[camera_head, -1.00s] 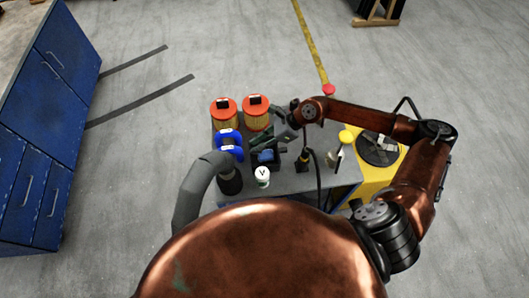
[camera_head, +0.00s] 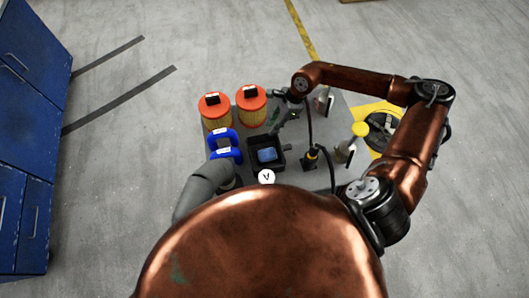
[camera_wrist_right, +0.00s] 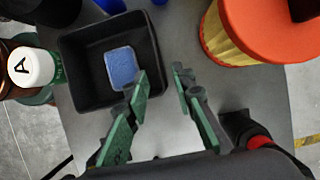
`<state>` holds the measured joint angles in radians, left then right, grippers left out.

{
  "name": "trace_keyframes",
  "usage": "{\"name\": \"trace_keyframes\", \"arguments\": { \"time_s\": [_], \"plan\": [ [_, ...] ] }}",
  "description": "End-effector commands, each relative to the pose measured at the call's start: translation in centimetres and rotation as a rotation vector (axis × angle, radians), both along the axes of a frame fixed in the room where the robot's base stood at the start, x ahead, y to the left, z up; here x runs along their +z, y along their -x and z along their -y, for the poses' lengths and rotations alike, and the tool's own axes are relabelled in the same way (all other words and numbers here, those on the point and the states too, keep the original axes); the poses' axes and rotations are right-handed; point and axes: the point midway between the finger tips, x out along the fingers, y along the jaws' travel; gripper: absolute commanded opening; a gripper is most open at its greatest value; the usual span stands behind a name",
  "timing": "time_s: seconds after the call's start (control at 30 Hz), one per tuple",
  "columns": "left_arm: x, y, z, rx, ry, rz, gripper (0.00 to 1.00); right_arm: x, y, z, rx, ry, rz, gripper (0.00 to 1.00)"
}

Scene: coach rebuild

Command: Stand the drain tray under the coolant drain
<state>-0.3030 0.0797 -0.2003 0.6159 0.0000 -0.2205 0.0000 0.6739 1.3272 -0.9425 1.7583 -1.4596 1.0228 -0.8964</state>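A square black open tray (camera_head: 279,164) with a blue block (camera_head: 267,155) in it stands on the grey cart top. It also shows at the upper left in the right wrist view (camera_wrist_right: 75,92). I cannot tell whether it is the drain tray. No coolant drain is recognisable. My right gripper (camera_head: 277,122) hangs over the cart, between the tray and the orange-topped canisters. One fingertip overlaps the tray's right side in the picture; contact is unclear. My left gripper is not seen.
Orange-topped canisters (camera_head: 250,105), blue rings (camera_head: 224,139) and a white-capped bottle (camera_wrist_right: 32,68) crowd the tray. A thick grey hose-like shape (camera_head: 204,184) lies left. Blue cabinets (camera_head: 28,120) stand far left; open floor lies between.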

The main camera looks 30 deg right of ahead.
Motion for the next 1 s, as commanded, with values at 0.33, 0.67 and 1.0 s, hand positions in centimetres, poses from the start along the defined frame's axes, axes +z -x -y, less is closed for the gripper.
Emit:
{"name": "trace_keyframes", "arguments": {
  "time_s": [0.33, 0.67, 1.0],
  "plan": [
    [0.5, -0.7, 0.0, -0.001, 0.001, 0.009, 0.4, -3.1, -0.3, -1.6, 0.001, -0.001, -0.002, 0.23],
    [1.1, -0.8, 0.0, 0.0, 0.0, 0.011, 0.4, -6.7, -0.8, -3.5, 0.0, -0.001, -0.001, 0.23],
    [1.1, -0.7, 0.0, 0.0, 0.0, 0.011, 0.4, -7.0, -0.8, -3.6, 0.0, 0.0, -0.001, 0.18]
  ]
}}
